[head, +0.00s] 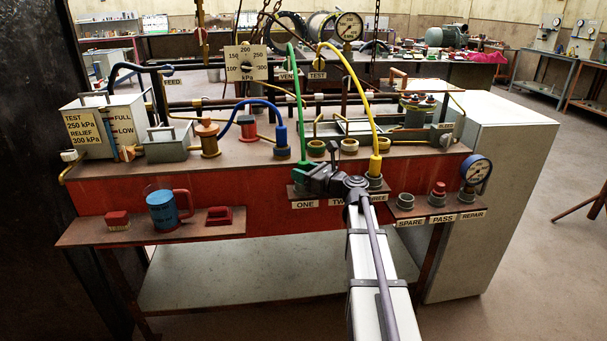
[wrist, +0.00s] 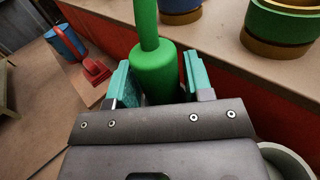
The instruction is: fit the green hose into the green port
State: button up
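The green hose (head: 298,95) hangs in an arc from the back of the bench down to its thick green end (head: 303,165) above the label ONE. The hose end (wrist: 155,72) also shows in the wrist view, upright between the two teal fingers. My gripper (head: 312,178) is at the bench front; in the wrist view (wrist: 157,85) its fingers flank the hose end closely, and whether both press on it is unclear. The green port (head: 316,148) is a green-rimmed ring on the bench top behind the gripper; it shows at the upper right of the wrist view (wrist: 284,20).
The blue hose end (head: 281,137) stands left of the green port, and the yellow hose (head: 363,95) comes down on the right. Other ring ports (head: 349,145) stand close by.

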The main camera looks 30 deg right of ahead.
jog(key=c, duration=0.7)
notch_tip(320, 180, up, 10)
jog(key=p, duration=1)
jog(key=shift+r, duration=0.2)
jog(key=shift+w+d+r+p, duration=1.05)
jog(key=shift+w+d+p, duration=0.15)
jog(key=shift+d, duration=0.2)
jog(key=shift+w+d+r+p, duration=1.1)
jog(key=shift+w+d, duration=0.2)
jog(key=shift+d, duration=0.05)
jog(key=shift+w+d+r+p, duration=1.05)
jog(key=shift+w+d+p, duration=0.15)
jog(key=shift+d, duration=0.2)
